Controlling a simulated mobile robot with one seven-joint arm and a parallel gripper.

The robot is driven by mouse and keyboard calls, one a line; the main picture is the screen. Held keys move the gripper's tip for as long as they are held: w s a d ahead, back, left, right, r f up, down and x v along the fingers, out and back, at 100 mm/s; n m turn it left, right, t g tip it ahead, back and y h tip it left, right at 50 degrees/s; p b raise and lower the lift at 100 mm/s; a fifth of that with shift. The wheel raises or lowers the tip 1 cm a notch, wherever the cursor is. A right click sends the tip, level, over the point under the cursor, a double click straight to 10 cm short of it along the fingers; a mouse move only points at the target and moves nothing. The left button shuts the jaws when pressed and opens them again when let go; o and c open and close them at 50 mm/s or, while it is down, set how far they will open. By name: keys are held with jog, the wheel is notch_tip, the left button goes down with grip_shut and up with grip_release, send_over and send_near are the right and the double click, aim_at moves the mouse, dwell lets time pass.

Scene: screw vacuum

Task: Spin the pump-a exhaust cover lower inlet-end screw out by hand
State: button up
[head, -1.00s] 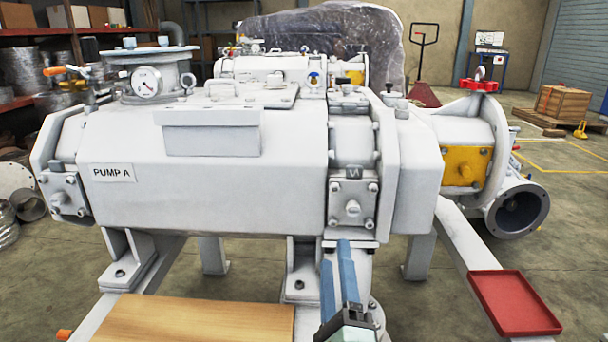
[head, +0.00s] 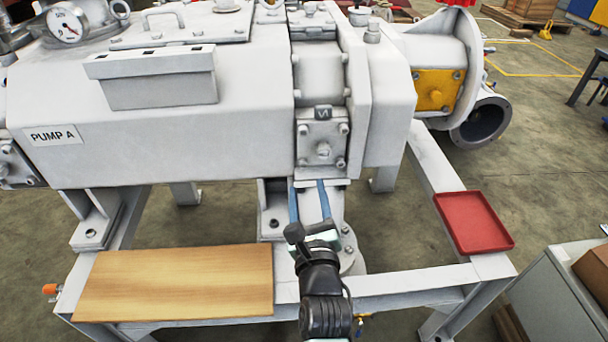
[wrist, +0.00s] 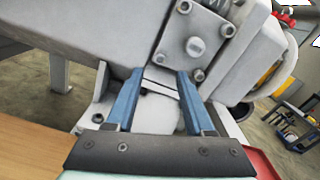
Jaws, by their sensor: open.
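Pump A (head: 190,130) is a large grey housing with a "PUMP A" label (head: 53,134). A square grey cover plate (head: 323,130) with corner screws and a central plug is on its right part. I cannot tell from the frames whether this is the exhaust cover. The plate's lower right screw (head: 340,162) and lower left screw (head: 300,162) show. In the wrist view, the plate (wrist: 205,22) looks tilted, with a bottom screw (wrist: 197,75). My gripper (head: 307,186) is open with blue fingers, below the plate. Nothing shows between its fingers (wrist: 160,74).
A yellow plate (head: 436,90) is further right on the pump. A red tray (head: 474,222) sits on the frame's right beam. A wooden board (head: 175,285) lies on the frame at front left. A grey cabinet (head: 560,300) stands at lower right.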

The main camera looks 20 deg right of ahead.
aim_at(304, 166)
jog(key=shift+b+x, duration=1)
jog(key=shift+x, duration=2.15)
grip_shut()
